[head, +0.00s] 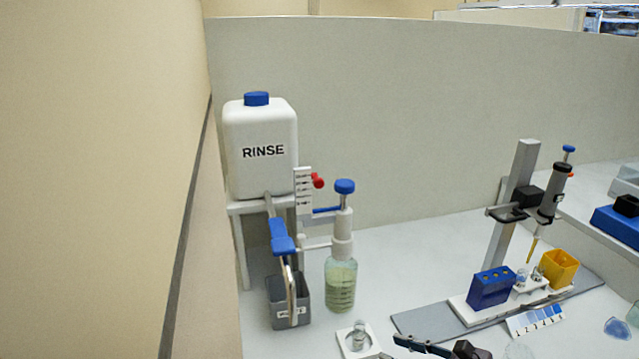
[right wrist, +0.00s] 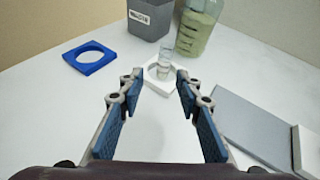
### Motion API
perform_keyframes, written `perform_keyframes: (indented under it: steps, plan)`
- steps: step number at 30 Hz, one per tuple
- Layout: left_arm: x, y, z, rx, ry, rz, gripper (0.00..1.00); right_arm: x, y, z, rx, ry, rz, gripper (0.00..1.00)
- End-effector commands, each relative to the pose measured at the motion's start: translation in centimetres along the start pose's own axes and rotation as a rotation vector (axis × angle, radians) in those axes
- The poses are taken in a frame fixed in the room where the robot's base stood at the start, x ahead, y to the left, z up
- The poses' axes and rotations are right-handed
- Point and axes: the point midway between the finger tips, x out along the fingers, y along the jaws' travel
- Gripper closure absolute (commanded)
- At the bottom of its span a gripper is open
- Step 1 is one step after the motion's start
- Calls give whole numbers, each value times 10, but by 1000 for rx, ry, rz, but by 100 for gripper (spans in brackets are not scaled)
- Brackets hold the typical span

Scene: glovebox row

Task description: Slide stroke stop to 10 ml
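The bottle-top dispenser stands left of centre in the head view, with a blue plunger knob (head: 344,187) over a clear bottle (head: 341,285) of pale green liquid. Beside it is a small white scale plate (head: 303,188) with dark marks too small to read. A red knob (head: 318,181) sits at the plate's right edge, near its top. A blue bar (head: 326,210) lies lower, between plate and dispenser. My right gripper (right wrist: 154,80) is open and empty, above the bench, its fingers apart in the right wrist view. It is away from the dispenser. My left gripper is not in view.
A white RINSE tank (head: 262,150) stands behind a grey waste bin (head: 288,301). A glass vial (head: 358,334) stands on a small white base in front of the bottle. A blue ring (right wrist: 90,57) lies on the bench. A pipette stand (head: 514,200) and blue rack (head: 491,287) are at right.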

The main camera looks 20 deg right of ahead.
Motion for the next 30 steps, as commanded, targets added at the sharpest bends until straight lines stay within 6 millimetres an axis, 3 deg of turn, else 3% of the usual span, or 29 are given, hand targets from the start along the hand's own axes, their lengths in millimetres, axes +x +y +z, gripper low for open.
perform_keyframes:
  steps: [5,9,13,17,22,27,30]
  plan:
    - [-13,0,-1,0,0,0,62,15,30,32,-420,-37,40,68]
    - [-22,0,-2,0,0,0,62,33,53,60,-867,-54,44,68]
    - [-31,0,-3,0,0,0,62,51,64,91,-1276,-49,8,68]
    - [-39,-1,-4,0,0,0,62,66,65,130,-1674,-6,-65,68]
    - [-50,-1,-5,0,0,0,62,76,52,196,-2154,136,-208,68]
    - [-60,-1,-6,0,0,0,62,67,32,272,-2533,389,-374,68]
    - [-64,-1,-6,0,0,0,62,54,21,309,-2671,553,-448,68]
